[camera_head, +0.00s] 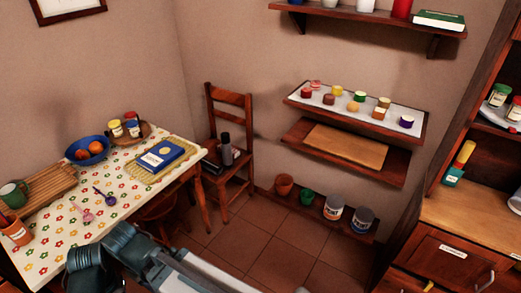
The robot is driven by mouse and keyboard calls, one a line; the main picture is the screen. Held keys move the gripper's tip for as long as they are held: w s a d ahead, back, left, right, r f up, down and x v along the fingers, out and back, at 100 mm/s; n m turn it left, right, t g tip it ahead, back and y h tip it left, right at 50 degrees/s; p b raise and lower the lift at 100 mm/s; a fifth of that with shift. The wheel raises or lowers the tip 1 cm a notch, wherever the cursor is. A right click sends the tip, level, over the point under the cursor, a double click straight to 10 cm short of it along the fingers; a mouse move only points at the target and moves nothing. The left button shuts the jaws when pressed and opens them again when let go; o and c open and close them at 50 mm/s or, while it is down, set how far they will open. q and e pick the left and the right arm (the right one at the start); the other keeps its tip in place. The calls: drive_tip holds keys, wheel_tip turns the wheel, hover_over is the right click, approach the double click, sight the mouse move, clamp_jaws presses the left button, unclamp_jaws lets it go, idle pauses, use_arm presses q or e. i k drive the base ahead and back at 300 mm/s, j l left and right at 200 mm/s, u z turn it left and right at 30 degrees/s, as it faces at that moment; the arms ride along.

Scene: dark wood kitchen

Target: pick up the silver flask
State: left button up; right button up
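A flask (226,155) with a dark top and a greyish body stands upright on the seat of a wooden chair (228,100) in the corner. It looks like the silver flask, though it is small and shaded. A flat dark thing, perhaps a book (211,167), lies beside it on the seat. Part of my own arm crosses the bottom of the head view, well in front of the chair. Neither gripper's fingers are visible, and nothing of mine touches the flask.
A table (55,262) with a flowered cloth stands left of the chair, holding a blue bowl (86,150) and a blue book (161,155). Tiled floor (272,238) lies open between table and cabinet (450,262).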

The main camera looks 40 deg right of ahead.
sight(226, 148)
drive_tip(key=z, duration=1.15)
drive_tip(key=i+j+z, duration=0.2)
drive_tip(key=i, duration=0.35)
drive_tip(key=i+z, duration=0.25)
drive_tip(key=i, duration=0.3)
drive_tip(key=i+j+z, duration=0.2)
drive_tip(key=i, duration=0.3)
drive_tip(key=j, duration=0.1)
